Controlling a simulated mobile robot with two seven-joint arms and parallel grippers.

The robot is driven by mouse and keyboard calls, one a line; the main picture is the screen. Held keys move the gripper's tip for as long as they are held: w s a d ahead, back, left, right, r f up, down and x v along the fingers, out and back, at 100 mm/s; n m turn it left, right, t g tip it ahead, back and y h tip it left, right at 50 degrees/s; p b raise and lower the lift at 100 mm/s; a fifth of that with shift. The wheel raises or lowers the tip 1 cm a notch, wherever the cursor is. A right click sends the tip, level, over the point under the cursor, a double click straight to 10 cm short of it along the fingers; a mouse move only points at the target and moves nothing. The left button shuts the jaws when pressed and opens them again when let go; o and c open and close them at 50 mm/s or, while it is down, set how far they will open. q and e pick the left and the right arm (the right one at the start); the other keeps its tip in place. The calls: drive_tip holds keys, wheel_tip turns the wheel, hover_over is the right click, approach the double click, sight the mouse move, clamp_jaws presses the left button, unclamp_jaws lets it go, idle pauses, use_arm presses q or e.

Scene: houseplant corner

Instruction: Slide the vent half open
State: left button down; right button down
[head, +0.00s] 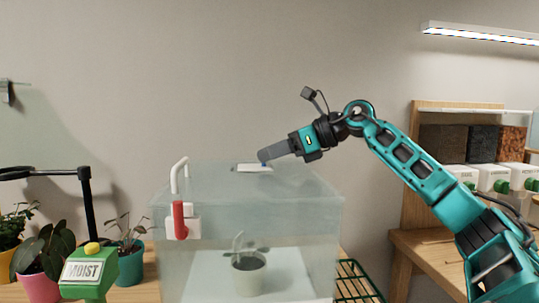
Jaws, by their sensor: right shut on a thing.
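The vent (251,168) is a small pale panel with a dark edge in the top of a clear glass case (320,200). A small blue knob (263,164) stands at its right end. My right gripper (264,158) reaches in from the right and is shut on the blue knob, its fingers partly hiding it. How far the vent stands open is too small to tell. My left gripper is out of view.
A potted plant (248,274) stands inside the case. A red-handled fitting with a white pipe (180,220) is on its left front. Several potted plants and a green MOIST meter (88,272) stand left. Soil dispensers (493,178) stand on the right.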

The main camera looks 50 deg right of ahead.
drive_tip(key=shift+s+d+f, duration=0.15)
drive_tip(key=shift+s+d, duration=0.15)
drive_tip(key=shift+d, duration=0.1)
drive_tip(key=shift+s, duration=0.1)
drive_tip(key=c, duration=1.3)
unclamp_jaws()
drive_tip(key=shift+o, duration=1.3)
drive_tip(key=shift+s+d+b, duration=0.15)
drive_tip(key=shift+s+b, duration=0.05)
drive_tip(key=shift+b, duration=0.15)
drive_tip(key=b+v, duration=0.3)
drive_tip(key=v, duration=0.1)
drive_tip(key=shift+s+d, duration=0.2)
drive_tip(key=shift+s, duration=0.1)
drive_tip(key=b+v, duration=0.1)
drive_tip(key=v, duration=0.6)
drive_tip(key=shift+s+r+b, duration=0.2)
drive_tip(key=shift+r+b, duration=0.2)
drive_tip(key=shift+r, duration=0.05)
